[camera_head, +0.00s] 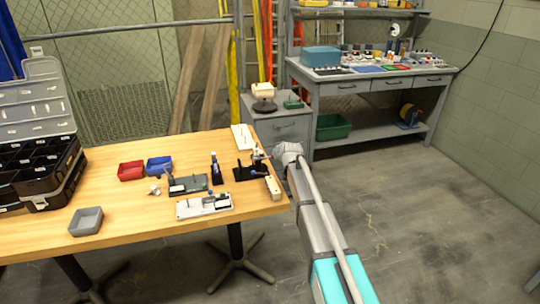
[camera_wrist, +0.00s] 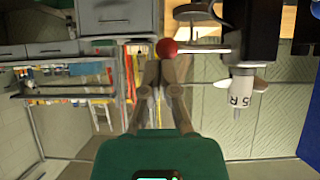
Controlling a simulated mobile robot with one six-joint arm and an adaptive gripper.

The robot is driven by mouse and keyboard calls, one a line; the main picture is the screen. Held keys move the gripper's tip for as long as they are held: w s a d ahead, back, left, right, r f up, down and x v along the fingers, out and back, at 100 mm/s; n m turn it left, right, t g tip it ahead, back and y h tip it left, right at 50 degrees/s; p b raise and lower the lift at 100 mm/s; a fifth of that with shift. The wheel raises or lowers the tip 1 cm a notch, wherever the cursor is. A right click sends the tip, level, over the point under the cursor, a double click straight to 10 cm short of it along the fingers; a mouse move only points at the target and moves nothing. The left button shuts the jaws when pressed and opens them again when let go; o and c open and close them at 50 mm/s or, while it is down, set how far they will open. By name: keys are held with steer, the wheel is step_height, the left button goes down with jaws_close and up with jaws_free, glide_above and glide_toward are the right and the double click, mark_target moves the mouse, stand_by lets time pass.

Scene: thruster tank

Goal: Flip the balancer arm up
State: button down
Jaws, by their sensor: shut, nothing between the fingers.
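The balancer (camera_head: 249,172), a black-based stand, is at the right end of the wooden table. In the wrist view its black body (camera_wrist: 250,30) fills the upper right, and a white cylinder marked "5 R" (camera_wrist: 242,88) sits on it. A thin metal arm (camera_wrist: 205,49) runs level from the body to a red ball (camera_wrist: 167,47). My gripper (camera_wrist: 162,64) is shut and empty, its fingertips right at the red ball; I cannot tell whether they touch it. In the head view my gripper (camera_head: 263,157) is small beside the stand, its fingers hard to make out.
On the wooden table (camera_head: 120,220) are a red bin (camera_head: 131,171), a blue bin (camera_head: 159,165), a grey bin (camera_head: 86,221), an open organiser case (camera_head: 40,170) and small fixtures (camera_head: 204,206). A workbench (camera_head: 370,80) stands behind. The floor to the right is clear.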

stand_by(0.3)
steer(key=shift+r, duration=0.2)
steer(key=s+d+r+p, duration=0.5)
steer(key=s+r+p, duration=0.3)
steer(key=r+p, duration=0.1)
stand_by(0.6)
stand_by(0.3)
steer(key=s+d+f+m+g+h+p, duration=0.1)
steer(key=s+d+g, duration=0.2)
steer(key=s, duration=0.8)
steer(key=s+d+f+m+g+h+p, duration=0.1)
steer(key=s+d+g, duration=0.3)
steer(key=s+d, duration=0.4)
steer(key=s+d+f+m+g+h+p, duration=0.1)
steer(key=s+d, duration=0.4)
steer(key=s, duration=0.9)
steer(key=m+g+p, duration=0.1)
steer(key=g+p, duration=0.1)
steer(key=shift+s+d+f+g+h, duration=0.15)
steer(key=shift+s+d+g+h, duration=0.05)
steer(key=shift+g+h, duration=0.1)
